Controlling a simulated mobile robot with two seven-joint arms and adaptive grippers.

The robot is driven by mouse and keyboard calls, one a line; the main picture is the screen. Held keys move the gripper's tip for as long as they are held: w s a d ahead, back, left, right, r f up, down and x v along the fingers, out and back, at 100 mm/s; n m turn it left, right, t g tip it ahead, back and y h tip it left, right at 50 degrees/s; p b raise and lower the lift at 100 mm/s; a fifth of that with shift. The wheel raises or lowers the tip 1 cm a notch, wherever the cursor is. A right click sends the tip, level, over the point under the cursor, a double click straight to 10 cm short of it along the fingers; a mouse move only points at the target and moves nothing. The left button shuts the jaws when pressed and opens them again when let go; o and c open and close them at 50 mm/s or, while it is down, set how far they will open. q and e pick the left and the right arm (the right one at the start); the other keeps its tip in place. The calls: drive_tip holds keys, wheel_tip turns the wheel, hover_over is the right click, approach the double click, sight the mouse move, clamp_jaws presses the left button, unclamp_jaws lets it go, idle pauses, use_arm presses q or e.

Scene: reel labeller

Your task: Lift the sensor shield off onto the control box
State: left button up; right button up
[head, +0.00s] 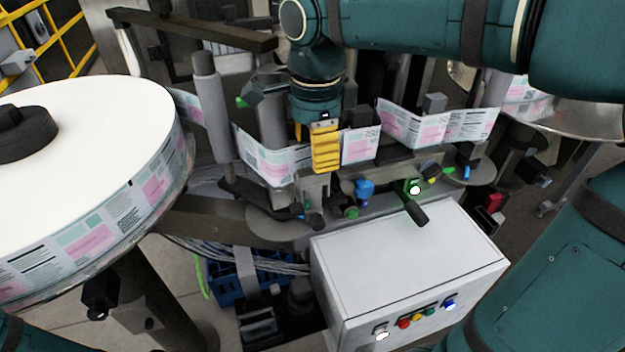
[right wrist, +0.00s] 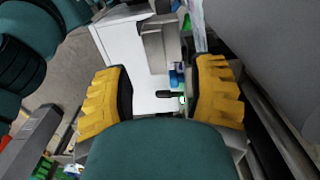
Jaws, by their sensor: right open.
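My right gripper (head: 322,160) points down over the label web at the middle of the machine in the head view. In the right wrist view its two yellow fingers stand wide apart, with nothing held between them (right wrist: 163,95). A grey metal piece (head: 313,188), possibly the sensor shield, lies just below the fingers; I cannot tell for sure, as the gripper partly hides this area. A grey block also shows beyond the fingers in the right wrist view (right wrist: 156,45). The white control box (head: 405,265) stands below and to the right, its top clear. My left gripper is out of view.
A large label reel (head: 75,120) fills the left. The label web (head: 262,155) runs past rollers on both sides of my gripper. A black-handled lever (head: 415,212) overhangs the control box's rear edge. A blue crate (head: 228,285) and cables are left of the box.

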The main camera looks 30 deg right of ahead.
sight(313, 173)
drive_tip(key=f, duration=0.1)
drive_tip(key=f+b, duration=0.1)
drive_tip(key=f, duration=0.3)
drive_tip(key=shift+s+a, duration=0.15)
drive_tip(key=shift+a, duration=0.1)
drive_tip(key=shift+r, duration=0.1)
drive_tip(key=shift+c, duration=0.4)
clamp_jaws()
